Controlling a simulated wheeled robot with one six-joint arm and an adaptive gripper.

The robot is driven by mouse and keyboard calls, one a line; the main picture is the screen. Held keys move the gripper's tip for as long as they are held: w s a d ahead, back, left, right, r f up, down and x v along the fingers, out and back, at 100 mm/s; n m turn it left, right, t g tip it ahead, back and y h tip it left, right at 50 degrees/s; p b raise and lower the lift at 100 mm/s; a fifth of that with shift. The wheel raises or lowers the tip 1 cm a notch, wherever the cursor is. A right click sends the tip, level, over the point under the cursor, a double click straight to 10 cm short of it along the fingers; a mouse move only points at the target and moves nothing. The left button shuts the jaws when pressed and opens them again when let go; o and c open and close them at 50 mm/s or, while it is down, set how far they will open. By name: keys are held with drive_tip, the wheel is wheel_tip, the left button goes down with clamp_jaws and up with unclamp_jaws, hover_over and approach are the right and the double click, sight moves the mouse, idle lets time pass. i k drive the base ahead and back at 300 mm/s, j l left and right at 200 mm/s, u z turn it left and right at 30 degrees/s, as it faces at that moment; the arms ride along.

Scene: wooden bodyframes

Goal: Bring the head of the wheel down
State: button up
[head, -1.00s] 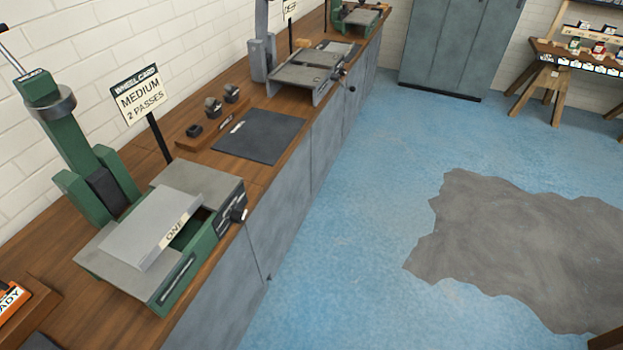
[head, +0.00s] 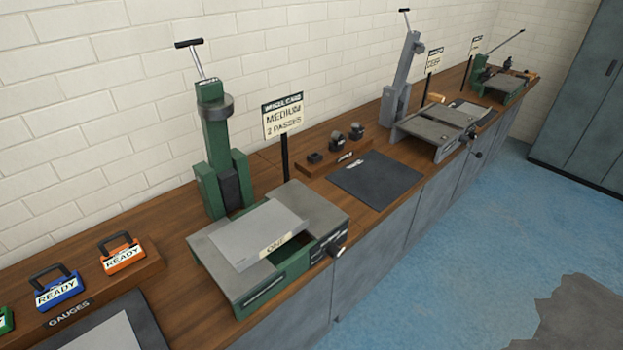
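A green machine stands on the wooden bench, with an upright green column (head: 217,150) and a grey collar near its top. A thin lever with a black cross handle (head: 190,43) rises from the column's top. At its foot is a grey bed (head: 320,205) on a green base, with a grey plate marked "ONE" (head: 255,228) lying on it. A sign reading "WHEEL CARD MEDIUM 2 PASSES" (head: 283,119) stands beside it. I cannot tell which part is the wheel's head. My gripper is not in view.
To the left are gauges marked "READY", one blue (head: 57,290) and one orange (head: 122,255). A dark mat (head: 376,180) lies to the right, before a grey machine (head: 400,75) and another green one (head: 500,82). Blue floor (head: 450,260) is clear along the bench.

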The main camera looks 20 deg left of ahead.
sight(214, 106)
drive_tip(key=u, duration=1.25)
